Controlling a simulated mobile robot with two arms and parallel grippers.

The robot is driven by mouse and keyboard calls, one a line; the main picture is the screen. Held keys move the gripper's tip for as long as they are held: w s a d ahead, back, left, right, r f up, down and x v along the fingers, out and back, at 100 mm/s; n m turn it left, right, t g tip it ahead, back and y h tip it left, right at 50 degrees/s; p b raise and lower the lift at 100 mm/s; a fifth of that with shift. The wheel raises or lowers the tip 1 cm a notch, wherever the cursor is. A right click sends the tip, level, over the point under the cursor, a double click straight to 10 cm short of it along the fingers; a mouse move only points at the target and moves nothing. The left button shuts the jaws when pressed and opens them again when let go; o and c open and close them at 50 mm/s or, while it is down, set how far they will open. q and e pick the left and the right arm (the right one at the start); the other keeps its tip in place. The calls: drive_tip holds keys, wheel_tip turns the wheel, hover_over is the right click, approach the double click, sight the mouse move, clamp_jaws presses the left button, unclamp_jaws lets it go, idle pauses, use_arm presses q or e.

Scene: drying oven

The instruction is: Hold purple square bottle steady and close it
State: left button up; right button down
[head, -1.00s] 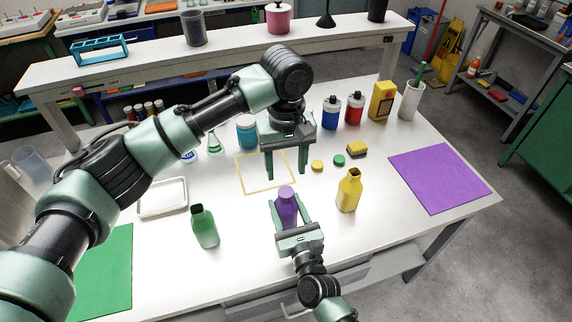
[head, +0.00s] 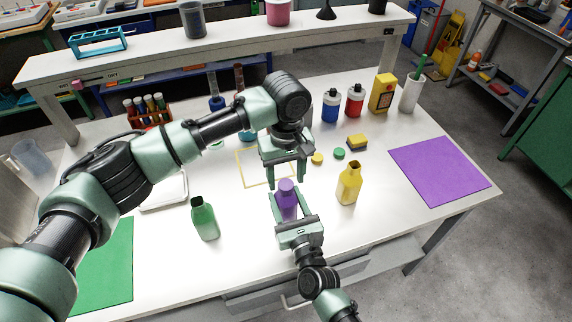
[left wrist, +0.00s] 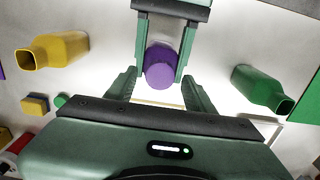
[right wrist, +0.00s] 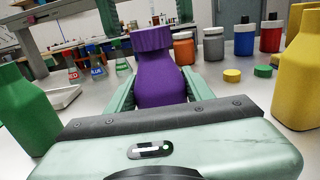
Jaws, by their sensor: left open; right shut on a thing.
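The purple square bottle (head: 286,207) stands upright near the front middle of the table, with a purple cap (right wrist: 152,39) on its neck. I cannot tell how tight the cap is. My right gripper (head: 288,212) is shut on the bottle body from the front. My left gripper (head: 287,182) is open and empty, pointing down at the cap from above and behind. In the left wrist view the cap (left wrist: 161,72) lies just ahead of its fingers, apart from them. In the right wrist view the left fingers show behind the bottle.
An open green bottle (head: 205,219) stands to the left and an open yellow bottle (head: 348,184) to the right. A green cap (head: 339,153), yellow cap (head: 317,158) and sponge (head: 357,142) lie behind. A purple mat (head: 440,174) lies at right.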

use_arm(q)
drive_tip(key=shift+f, duration=0.85)
clamp_jaws()
